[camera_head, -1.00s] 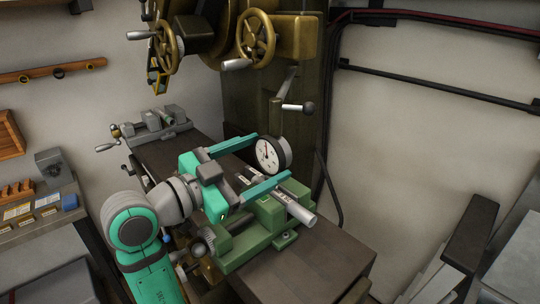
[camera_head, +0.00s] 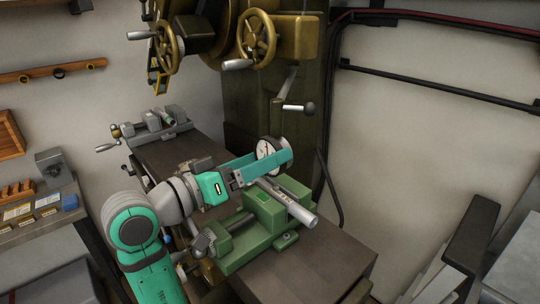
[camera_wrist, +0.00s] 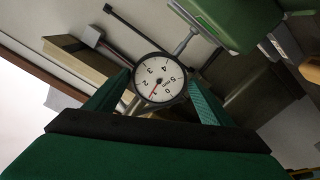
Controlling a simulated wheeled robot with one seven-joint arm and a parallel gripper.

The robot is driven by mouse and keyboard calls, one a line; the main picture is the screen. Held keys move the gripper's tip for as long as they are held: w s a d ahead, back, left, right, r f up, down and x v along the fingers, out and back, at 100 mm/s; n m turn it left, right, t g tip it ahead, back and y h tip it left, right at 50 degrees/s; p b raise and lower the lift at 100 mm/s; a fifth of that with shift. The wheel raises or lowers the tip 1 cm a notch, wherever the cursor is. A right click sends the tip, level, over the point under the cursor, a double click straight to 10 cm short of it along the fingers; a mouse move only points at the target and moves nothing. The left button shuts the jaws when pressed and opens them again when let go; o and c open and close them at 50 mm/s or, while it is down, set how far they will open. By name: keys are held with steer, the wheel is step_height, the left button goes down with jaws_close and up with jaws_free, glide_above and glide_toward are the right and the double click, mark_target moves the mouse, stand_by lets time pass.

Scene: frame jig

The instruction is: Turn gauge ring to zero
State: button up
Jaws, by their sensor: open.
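The dial gauge (camera_head: 268,147) has a white face and dark rim, and stands at the far end of my gripper (camera_head: 266,158). In the wrist view the gauge (camera_wrist: 158,78) lies between the two green fingers of my gripper (camera_wrist: 157,85), which are open. Whether either finger touches the ring I cannot tell. The red needle points close to the 1, with the 0 to its right. In the head view a finger covers the lower part of the dial.
A green vise (camera_head: 265,225) on the dark bench (camera_head: 340,258) holds a silver cylinder (camera_head: 290,205) just below the gripper. A grey vise (camera_head: 155,125) stands at the far left end. The machine column (camera_head: 270,100) rises behind the gauge.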

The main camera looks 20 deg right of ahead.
steer(key=shift+s+d, duration=0.1)
steer(key=shift+d, duration=0.1)
steer(key=shift+a, duration=0.35)
steer(key=shift+s+d, duration=0.1)
steer(key=shift+d, duration=0.1)
steer(key=c, duration=0.5)
steer(key=shift+c, duration=0.2)
